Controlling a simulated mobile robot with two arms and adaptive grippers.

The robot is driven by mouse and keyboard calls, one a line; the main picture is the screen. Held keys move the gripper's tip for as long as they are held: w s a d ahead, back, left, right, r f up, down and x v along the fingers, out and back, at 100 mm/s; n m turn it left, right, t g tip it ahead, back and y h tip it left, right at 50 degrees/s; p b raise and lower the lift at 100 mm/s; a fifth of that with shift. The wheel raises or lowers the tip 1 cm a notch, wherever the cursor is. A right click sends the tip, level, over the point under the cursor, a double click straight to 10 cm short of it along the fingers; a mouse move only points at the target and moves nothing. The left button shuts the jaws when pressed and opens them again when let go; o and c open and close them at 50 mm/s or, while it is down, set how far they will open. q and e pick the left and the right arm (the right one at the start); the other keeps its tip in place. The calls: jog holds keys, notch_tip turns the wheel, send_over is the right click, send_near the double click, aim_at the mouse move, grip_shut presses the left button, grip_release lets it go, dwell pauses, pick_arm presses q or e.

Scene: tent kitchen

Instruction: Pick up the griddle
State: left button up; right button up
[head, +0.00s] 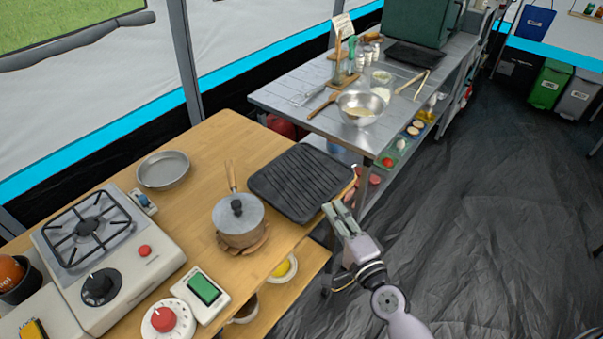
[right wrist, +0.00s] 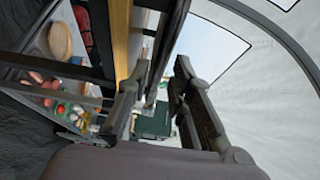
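The griddle (head: 300,182) is a black, ridged, rectangular plate. It lies flat on the right end of the wooden table in the head view. My right gripper (head: 338,208) is at the griddle's right front edge, past the table's edge. In the right wrist view its two fingers (right wrist: 155,95) stand apart. A dark slab, which looks like the griddle (right wrist: 166,40) seen edge-on, shows between them above the wooden tabletop. Whether a finger touches it, I cannot tell. My left gripper is not in view.
A lidded pot (head: 238,220) stands left of the griddle, with a grey pan (head: 163,170) and a gas stove (head: 105,255) further left. A metal table (head: 290,95) with a bowl (head: 360,107) stands behind. The floor at right is clear.

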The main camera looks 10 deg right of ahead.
aim_at(320, 195)
jog(key=w, duration=0.1)
jog(key=w+a+p, duration=0.1)
jog(key=w, duration=0.3)
jog(key=shift+w+a+r, duration=0.2)
jog(key=shift+w+a, duration=0.05)
jog(key=shift+a, duration=0.1)
jog(key=shift+w+f, duration=0.1)
jog(key=shift+w, duration=0.4)
jog(key=shift+c, duration=0.5)
grip_shut()
